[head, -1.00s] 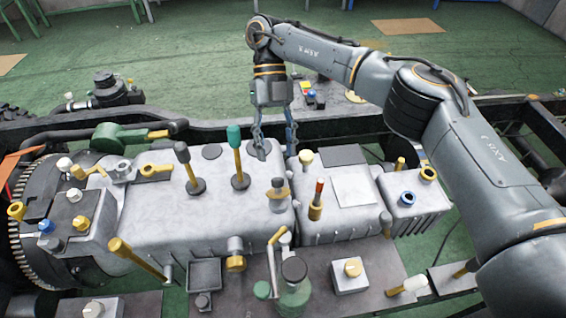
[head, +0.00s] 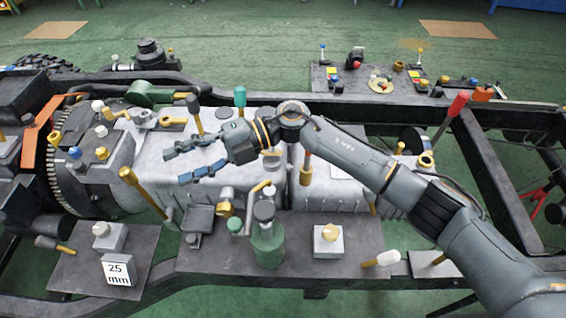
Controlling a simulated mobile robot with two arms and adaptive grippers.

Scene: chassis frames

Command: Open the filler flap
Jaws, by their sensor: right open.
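A small dark square lid (head: 200,216) sits low on the near side of the large grey housing (head: 150,182), left of a yellow cap (head: 225,208); it looks flat and closed, but I cannot tell for certain that it is the filler flap. My right gripper (head: 178,166) reaches in from the right above the housing, pointing left. Its two fingers are spread apart with nothing between them. It is above and slightly left of the dark lid, apart from it. My left gripper is not in view.
A yellow-handled lever (head: 143,193) rises left of the lid. A green bottle-shaped part (head: 268,245) and a block with a yellow knob (head: 328,243) stand on the near plate. A teal-topped lever (head: 240,97) stands behind my gripper. Dark frame rails run along both sides.

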